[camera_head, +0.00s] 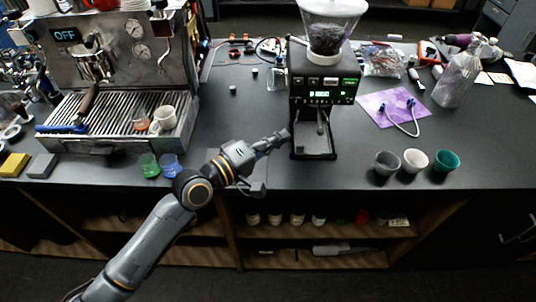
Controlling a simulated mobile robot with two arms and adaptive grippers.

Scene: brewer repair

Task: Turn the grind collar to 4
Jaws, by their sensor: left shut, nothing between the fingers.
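The black coffee grinder (325,85) stands on the dark counter, with a clear hopper (330,25) of dark beans on top and a lit green display on its front. The grind collar is probably where the hopper meets the body; its marks are too small to read. My left gripper (279,138) is shut and empty. It is low at the grinder's left side, near the base tray, well below the hopper. I cannot tell whether it touches the grinder. My right gripper is out of view.
An espresso machine (118,60) showing OFF stands at the left. Green and blue glasses (149,165) are near the front edge by my left arm. Three cups (415,160) stand at the front right.

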